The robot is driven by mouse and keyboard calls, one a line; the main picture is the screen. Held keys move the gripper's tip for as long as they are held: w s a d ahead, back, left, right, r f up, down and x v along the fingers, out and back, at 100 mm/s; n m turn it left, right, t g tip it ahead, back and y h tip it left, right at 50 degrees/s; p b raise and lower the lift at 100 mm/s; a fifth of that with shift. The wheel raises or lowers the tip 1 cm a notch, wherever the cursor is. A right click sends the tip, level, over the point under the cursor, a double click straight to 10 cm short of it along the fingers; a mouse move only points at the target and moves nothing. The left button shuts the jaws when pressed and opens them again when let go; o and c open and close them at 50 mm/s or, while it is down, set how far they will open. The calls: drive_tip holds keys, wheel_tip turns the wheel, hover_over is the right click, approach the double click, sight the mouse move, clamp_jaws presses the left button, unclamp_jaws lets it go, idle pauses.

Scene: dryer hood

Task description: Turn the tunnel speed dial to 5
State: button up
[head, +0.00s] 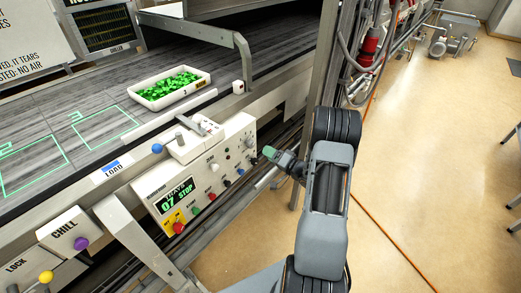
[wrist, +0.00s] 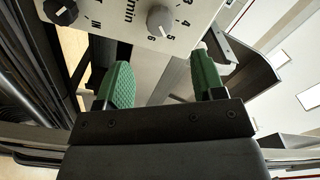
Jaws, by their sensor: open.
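The control panel (head: 205,175) is a cream box on the front of the machine. In the wrist view, a grey round dial (wrist: 160,20) with the numbers 3 to 6 beside it and "min" printed near it sits at the top; I take it as the tunnel speed dial. In the head view, my gripper (head: 270,154) is just right of the panel's right end.
A black knob (wrist: 60,10) is left of the dial. The panel carries a green display (head: 175,195) reading "07 STOP" and a red button (head: 178,228). A white tray of green pieces (head: 172,88) sits on the belt. A metal post stands behind my arm; open floor lies right.

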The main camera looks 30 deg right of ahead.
drive_tip(key=v, duration=0.4)
drive_tip(key=shift+s, duration=0.2)
idle(0.4)
